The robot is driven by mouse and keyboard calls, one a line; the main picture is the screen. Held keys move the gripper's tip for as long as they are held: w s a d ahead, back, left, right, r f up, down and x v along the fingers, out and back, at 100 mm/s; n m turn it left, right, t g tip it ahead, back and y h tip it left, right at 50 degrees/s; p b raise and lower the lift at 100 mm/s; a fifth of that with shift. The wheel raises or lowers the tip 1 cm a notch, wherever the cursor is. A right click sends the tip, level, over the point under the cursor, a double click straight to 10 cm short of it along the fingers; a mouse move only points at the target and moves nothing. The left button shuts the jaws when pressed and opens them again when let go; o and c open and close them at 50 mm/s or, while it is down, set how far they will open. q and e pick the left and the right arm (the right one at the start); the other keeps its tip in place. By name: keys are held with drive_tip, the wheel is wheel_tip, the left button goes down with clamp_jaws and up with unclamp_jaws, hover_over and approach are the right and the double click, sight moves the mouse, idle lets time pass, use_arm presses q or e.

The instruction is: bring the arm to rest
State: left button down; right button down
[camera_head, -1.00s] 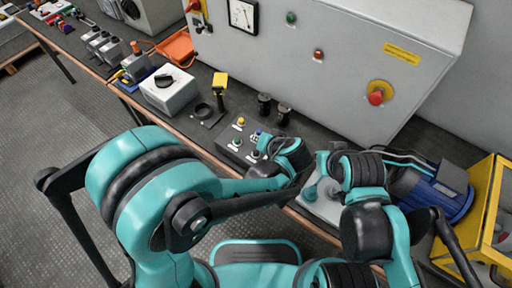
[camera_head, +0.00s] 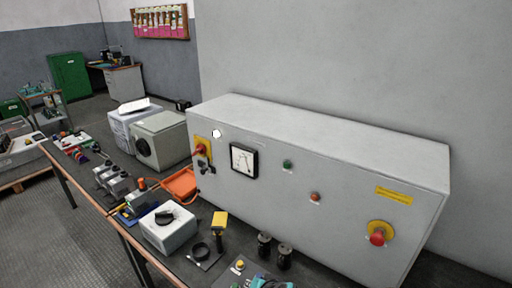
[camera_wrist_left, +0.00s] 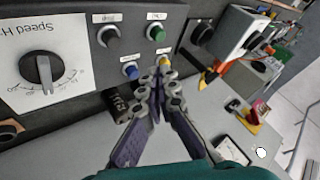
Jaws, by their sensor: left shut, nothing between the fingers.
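My left gripper (camera_wrist_left: 157,84) is shut and empty in the left wrist view, its dark linked fingers together. The fingertips are in front of a dark button box (camera_wrist_left: 143,52) with grey, green, blue and yellow buttons; I cannot tell whether they touch it. The tips are near the yellow button (camera_wrist_left: 164,61). In the head view only a small teal piece of my left gripper (camera_head: 271,283) shows at the bottom edge, by the button box (camera_head: 240,276), which is mostly cut off. My right gripper is not in view.
A white dial box (camera_head: 168,228), a yellow-topped device (camera_head: 220,220), black cylinders (camera_head: 265,244) and an orange tray (camera_head: 180,184) crowd the bench.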

use_arm(q)
drive_tip(key=s+a+r+n+h, duration=0.1)
drive_tip(key=s+a+r, duration=0.3)
drive_tip(key=a, duration=0.4)
drive_tip(key=s+a+r+n+h, duration=0.2)
drive_tip(key=s+a+r+h, duration=0.1)
drive_tip(key=s+a, duration=0.4)
drive_tip(key=shift+s+a+r, duration=0.2)
drive_tip(key=shift+a+r, duration=0.5)
drive_tip(key=shift+a, duration=0.1)
idle(1.5)
